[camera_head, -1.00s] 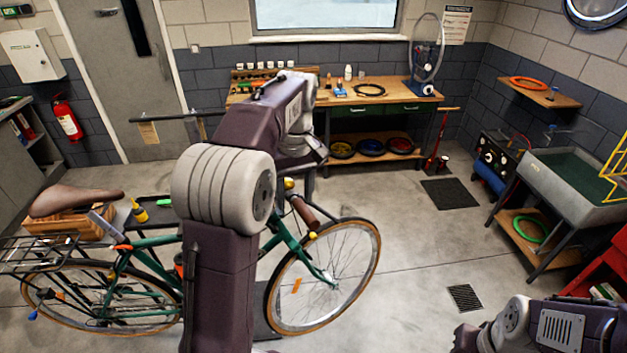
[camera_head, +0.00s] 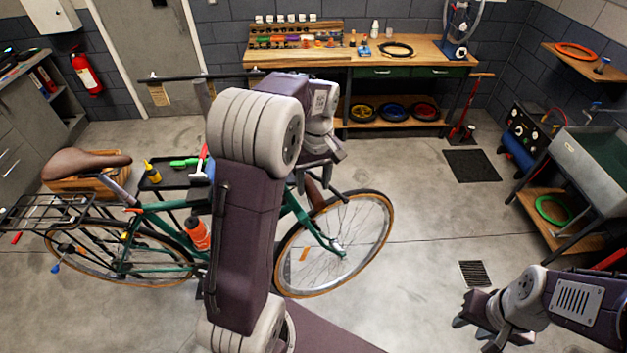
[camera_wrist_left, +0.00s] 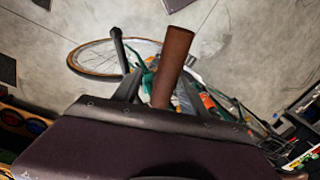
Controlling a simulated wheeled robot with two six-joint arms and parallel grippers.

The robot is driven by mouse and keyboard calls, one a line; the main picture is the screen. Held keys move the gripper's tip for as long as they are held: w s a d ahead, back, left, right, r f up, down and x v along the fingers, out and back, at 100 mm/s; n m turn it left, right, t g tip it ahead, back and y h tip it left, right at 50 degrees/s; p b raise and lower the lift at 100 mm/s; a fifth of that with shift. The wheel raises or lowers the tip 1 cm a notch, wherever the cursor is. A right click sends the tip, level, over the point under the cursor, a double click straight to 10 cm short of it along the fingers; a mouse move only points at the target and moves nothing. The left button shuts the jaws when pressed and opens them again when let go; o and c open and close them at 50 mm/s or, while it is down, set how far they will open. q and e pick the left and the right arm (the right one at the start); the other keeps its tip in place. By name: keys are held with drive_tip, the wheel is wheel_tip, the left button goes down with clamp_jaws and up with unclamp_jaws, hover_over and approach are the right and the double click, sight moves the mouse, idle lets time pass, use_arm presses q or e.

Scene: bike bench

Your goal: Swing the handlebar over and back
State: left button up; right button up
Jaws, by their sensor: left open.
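The green bike (camera_head: 163,207) stands side-on at the left, its front wheel (camera_head: 335,245) toward the middle. The handlebar is mostly hidden behind my left arm in the head view; a brown grip (camera_head: 315,193) shows just below my left gripper (camera_head: 306,178). In the left wrist view the brown grip (camera_wrist_left: 174,62) points up the picture, at the open fingers of my left gripper (camera_wrist_left: 157,88). I cannot tell whether they touch it. My right gripper (camera_head: 477,330) is open and empty over the floor at the lower right, far from the bike.
A workbench (camera_head: 430,52) with tools and coiled tyres stands at the back. A tool tray (camera_head: 176,177) is behind the bike. A sink (camera_head: 590,160) stands at the right. The floor (camera_head: 420,220) between bike and sink is clear.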

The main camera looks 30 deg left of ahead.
use_arm(q)
drive_tip(key=shift+s+r, duration=0.25)
drive_tip(key=shift+s, duration=0.5)
drive_tip(key=shift+s+r, duration=0.1)
drive_tip(key=shift+s, duration=0.1)
drive_tip(key=c, duration=0.5)
drive_tip(key=shift+w, duration=0.1)
drive_tip(key=c, duration=0.5)
drive_tip(key=shift+w+d, duration=0.2)
drive_tip(key=shift+w, duration=0.05)
clamp_jaws()
use_arm(e)
drive_tip(key=shift+s+d+r, duration=0.1)
drive_tip(key=shift+s+d, duration=0.05)
drive_tip(key=shift+s, duration=0.45)
use_arm(q)
drive_tip(key=shift+s+a, duration=0.1)
drive_tip(key=shift+f, duration=0.2)
